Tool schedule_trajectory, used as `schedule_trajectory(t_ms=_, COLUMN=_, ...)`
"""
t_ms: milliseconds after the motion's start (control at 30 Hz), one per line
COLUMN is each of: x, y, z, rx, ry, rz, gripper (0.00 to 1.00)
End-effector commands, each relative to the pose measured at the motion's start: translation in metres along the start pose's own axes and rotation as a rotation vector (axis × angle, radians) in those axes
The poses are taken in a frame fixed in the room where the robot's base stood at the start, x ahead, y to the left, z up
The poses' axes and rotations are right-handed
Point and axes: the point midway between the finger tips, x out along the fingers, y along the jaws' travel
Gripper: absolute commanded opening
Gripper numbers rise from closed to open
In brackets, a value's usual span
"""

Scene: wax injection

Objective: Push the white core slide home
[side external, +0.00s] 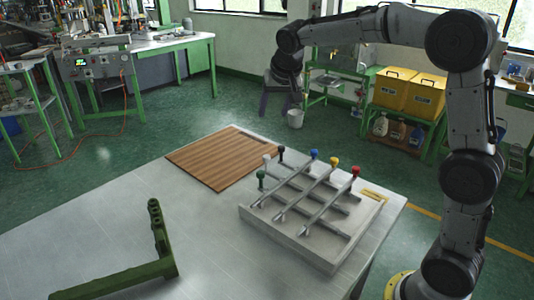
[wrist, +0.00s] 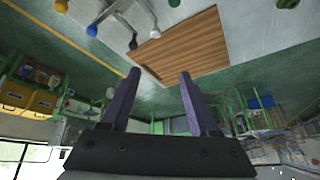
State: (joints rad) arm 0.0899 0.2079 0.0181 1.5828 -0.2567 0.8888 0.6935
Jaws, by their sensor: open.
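The white core slide's knob (side external: 267,158) stands at the back left corner of the grey mould block (side external: 320,255), between the black knob (side external: 281,149) and the green knob (side external: 262,174). In the wrist view a pale knob (wrist: 155,33) shows near the top, beside the black one (wrist: 133,45). How far the white slide sticks out is too small to tell. My gripper (side external: 281,112) is open and empty, high behind the block and apart from it. Its two purple fingers (wrist: 159,74) are spread in the wrist view.
Blue (side external: 314,153), yellow (side external: 334,160) and red (side external: 355,170) knobs line the block's back edge. A wooden board (side external: 222,160) lies left of the block. A green angled bracket (side external: 160,240) stands at the table's front left. Bare table lies between bracket and block.

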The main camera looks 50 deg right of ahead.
Motion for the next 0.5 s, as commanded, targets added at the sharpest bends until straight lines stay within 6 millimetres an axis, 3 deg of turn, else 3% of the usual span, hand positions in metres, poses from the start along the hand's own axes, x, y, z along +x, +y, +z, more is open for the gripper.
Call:
schedule_trajectory(t_ms=33, x=0.017, y=-0.002, z=-0.003, rx=-0.001, ry=-0.016, rz=0.016, gripper=0.62)
schedule_trajectory(t_ms=200, x=0.057, y=-0.003, z=-0.003, rx=-0.007, ry=-0.064, rz=0.052, gripper=0.62)
schedule_trajectory(t_ms=500, x=0.09, y=0.003, z=0.006, rx=-0.008, ry=-0.103, rz=0.078, gripper=0.62)
